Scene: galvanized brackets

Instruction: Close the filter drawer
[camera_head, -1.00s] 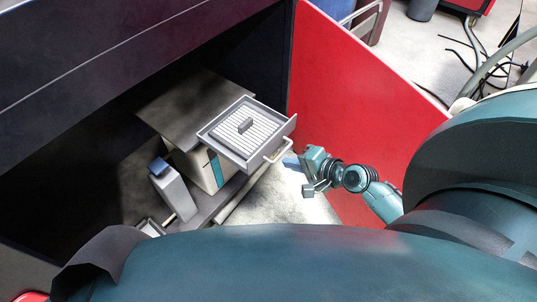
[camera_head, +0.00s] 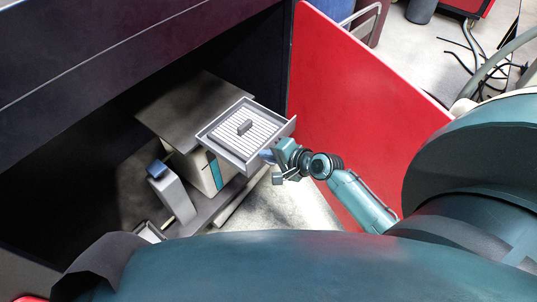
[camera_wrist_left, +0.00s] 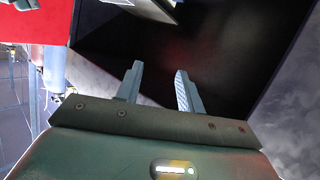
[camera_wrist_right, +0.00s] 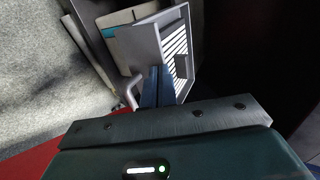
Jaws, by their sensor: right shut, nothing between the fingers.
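The filter drawer (camera_head: 222,149) is a grey tray pulled out from a cream cabinet (camera_head: 203,170) with a dark top. A white slatted filter (camera_head: 236,131) with a small grey block on it lies in the drawer. My right gripper (camera_head: 266,156) is shut and empty, at the drawer's front by the handle, which it mostly hides. In the right wrist view its closed fingers (camera_wrist_right: 157,86) overlap the drawer front, beside the handle (camera_wrist_right: 131,92); I cannot tell if they touch. My left gripper (camera_wrist_left: 158,88) is open and empty, away from the drawer, and does not show in the head view.
A red panel (camera_head: 345,95) stands close to the right of the drawer. Dark walls enclose the cabinet at the back and left. A grey device with a blue top (camera_head: 170,190) stands left of the cabinet. Pale floor (camera_head: 270,207) is clear in front.

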